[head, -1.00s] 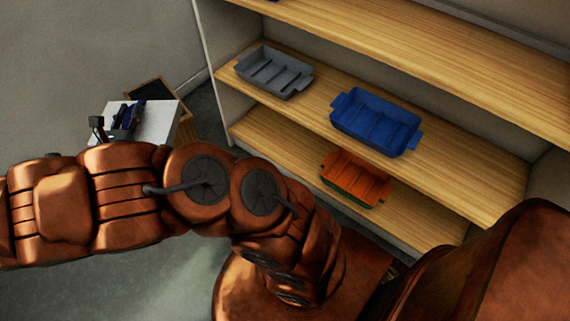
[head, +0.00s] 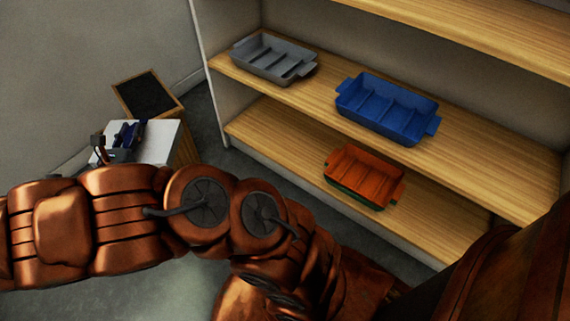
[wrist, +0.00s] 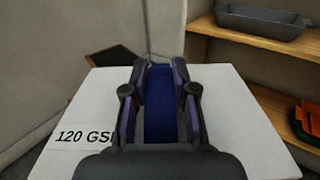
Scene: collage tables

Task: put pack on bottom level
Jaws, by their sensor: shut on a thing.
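The pack (wrist: 235,115) is a white block printed "120 GSM", with a blue strip (wrist: 160,105) across its middle. My gripper (wrist: 160,75) is above it in the wrist view, with its fingers on both sides of the blue strip, shut on the pack. In the head view the white pack (head: 158,148) and my gripper (head: 125,135) are at the left, beyond my arm. The bottom level (head: 290,155) of the wooden shelf is at the right, apart from the pack. It holds an orange tray (head: 365,175) with green beneath it.
The level above holds a grey tray (head: 272,60) and a blue tray (head: 388,108). A wooden stand with a dark top (head: 147,93) is behind the pack. The bottom level has bare board left and right of the orange tray. Grey floor lies before the shelf.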

